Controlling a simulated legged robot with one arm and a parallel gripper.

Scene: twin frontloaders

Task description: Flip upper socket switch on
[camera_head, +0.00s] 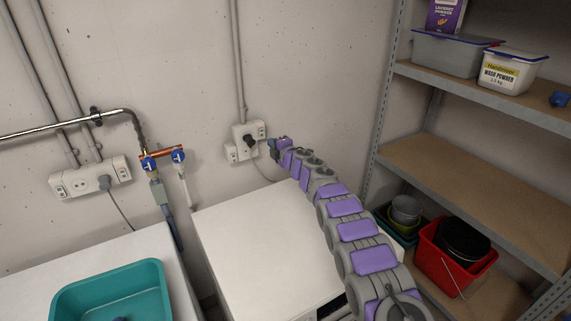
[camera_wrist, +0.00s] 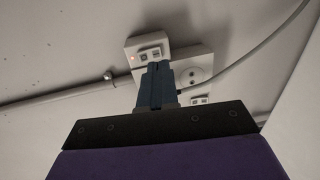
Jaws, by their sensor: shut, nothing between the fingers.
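The white wall socket unit (camera_head: 236,153) is on the wall behind the white machine, with a black plug in it. In the wrist view, the socket unit (camera_wrist: 207,62) shows a round outlet. A switch block (camera_wrist: 151,50) with a small red light is at its upper left, and a second switch (camera_wrist: 199,101) sits lower, partly hidden by my gripper. My gripper (camera_head: 271,146) is shut and empty, just right of the unit in the head view. In the wrist view, my gripper (camera_wrist: 158,66) overlaps the lower edge of the lit switch block; whether it touches is unclear.
A second socket unit (camera_head: 75,183) and blue-handled taps (camera_head: 163,158) are on the wall at left. White machine tops (camera_head: 255,245) lie below, one bearing a teal basin (camera_head: 110,291). A metal shelf (camera_head: 485,184) with boxes and buckets stands at right.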

